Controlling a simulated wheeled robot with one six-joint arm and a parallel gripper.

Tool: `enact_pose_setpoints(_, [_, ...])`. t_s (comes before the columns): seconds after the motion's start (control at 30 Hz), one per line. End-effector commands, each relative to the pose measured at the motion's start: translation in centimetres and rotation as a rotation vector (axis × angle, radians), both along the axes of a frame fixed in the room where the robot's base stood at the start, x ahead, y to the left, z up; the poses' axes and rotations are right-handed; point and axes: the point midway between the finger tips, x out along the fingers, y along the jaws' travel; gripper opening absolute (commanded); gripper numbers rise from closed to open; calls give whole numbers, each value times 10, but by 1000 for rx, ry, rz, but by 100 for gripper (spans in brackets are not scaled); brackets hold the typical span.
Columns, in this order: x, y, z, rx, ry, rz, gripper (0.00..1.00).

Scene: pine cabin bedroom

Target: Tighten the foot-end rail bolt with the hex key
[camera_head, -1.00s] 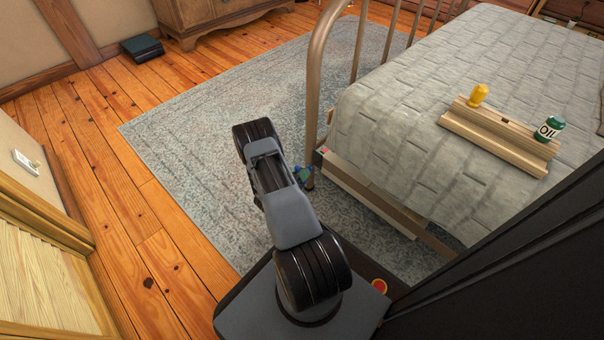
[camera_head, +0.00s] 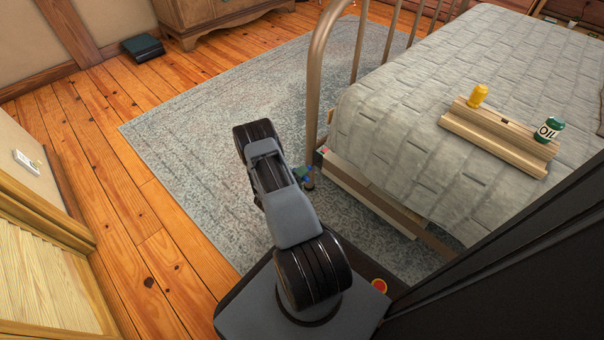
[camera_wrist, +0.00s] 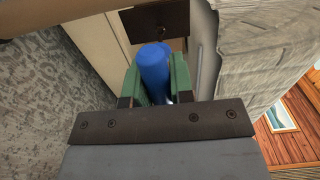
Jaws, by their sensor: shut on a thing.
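My gripper (camera_wrist: 154,82) has green fingers and is shut on a blue handle, which I take to be the hex key (camera_wrist: 153,62). The key's metal end is hidden. Beyond the handle in the wrist view is a dark plate (camera_wrist: 174,17) with a small dark spot; I cannot tell if this is the bolt, or whether the key touches it. In the head view my gripper (camera_head: 303,176) is small and partly hidden behind my arm, close to the foot-end bed post (camera_head: 312,100) and the pale side rail (camera_head: 372,194).
The grey quilted mattress (camera_head: 430,120) carries a wooden beam (camera_head: 497,137), a yellow bottle (camera_head: 478,95) and a green oil can (camera_head: 549,130). A patterned rug (camera_head: 200,130) covers the floor by the bed. A dark box (camera_head: 143,47) lies by the far wall.

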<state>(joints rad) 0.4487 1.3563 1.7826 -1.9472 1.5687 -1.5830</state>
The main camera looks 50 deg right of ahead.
Motion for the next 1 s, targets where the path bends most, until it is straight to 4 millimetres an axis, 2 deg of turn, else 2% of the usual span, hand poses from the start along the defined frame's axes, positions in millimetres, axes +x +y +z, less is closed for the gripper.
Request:
enact_pose_setpoints(0.1, [0, 0, 0, 8, 123, 0, 1])
enact_pose_setpoints(0.23, [0, 0, 0, 13, 197, 0, 1])
enact_pose_setpoints(1.0, [0, -4, 0, 15, 204, 0, 1])
